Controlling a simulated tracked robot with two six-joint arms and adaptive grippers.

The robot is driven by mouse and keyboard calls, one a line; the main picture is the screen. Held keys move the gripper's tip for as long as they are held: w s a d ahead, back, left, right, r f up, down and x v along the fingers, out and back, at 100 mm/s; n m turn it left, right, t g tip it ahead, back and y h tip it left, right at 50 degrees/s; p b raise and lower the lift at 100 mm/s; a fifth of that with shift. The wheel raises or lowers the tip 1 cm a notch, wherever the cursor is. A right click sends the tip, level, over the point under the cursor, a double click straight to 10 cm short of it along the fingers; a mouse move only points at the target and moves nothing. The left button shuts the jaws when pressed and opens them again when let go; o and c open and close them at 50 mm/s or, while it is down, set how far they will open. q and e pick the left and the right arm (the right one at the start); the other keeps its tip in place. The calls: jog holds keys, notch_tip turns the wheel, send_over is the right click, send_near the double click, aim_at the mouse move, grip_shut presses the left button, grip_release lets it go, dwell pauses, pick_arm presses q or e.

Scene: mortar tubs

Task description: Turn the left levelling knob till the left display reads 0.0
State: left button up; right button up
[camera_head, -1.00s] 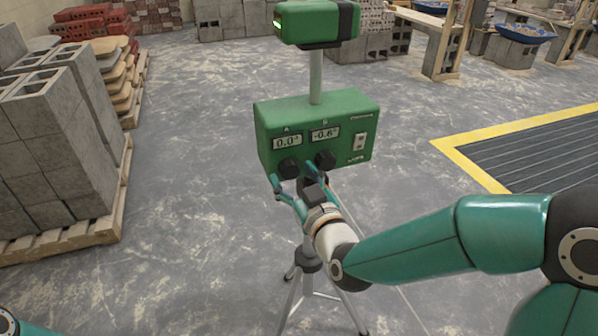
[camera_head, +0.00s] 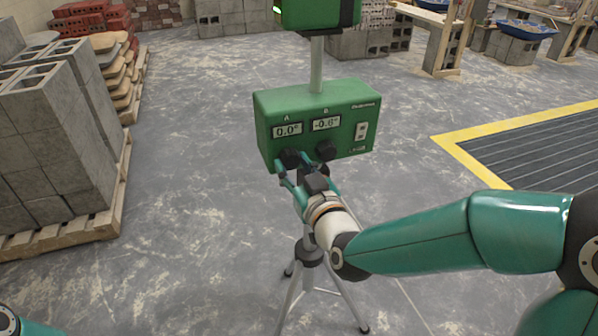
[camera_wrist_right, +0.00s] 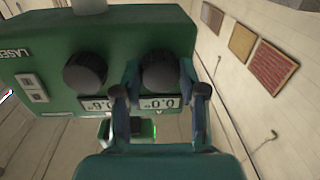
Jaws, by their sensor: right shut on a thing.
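The green levelling box (camera_head: 268,105) stands on a tripod. Its left display (camera_head: 287,130), under the letter A, reads 0.0°. Its right display (camera_head: 326,124), under B, reads -0.6°. The left knob (camera_head: 291,158) and the right knob (camera_head: 326,150) are dark and round, below the displays. My right gripper (camera_head: 305,175) is at the box front from below. In the right wrist view, which is upside down, its fingers (camera_wrist_right: 161,95) are shut on the left knob (camera_wrist_right: 160,72), one on each side. The right knob (camera_wrist_right: 85,72) is free beside them. My left gripper is out of view.
A pallet of grey blocks (camera_head: 60,130) stands on the left. A yellow-edged dark grating (camera_head: 540,150) lies at the right. The tripod legs (camera_head: 290,300) spread below my right gripper. Concrete floor is open around the tripod.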

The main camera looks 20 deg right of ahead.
aim_at(287, 114)
jog(key=o, duration=1.1)
jog(key=shift+o, duration=0.2)
notch_tip(287, 114, up, 10)
jog(key=shift+f, duration=0.1)
jog(key=shift+s, duration=0.1)
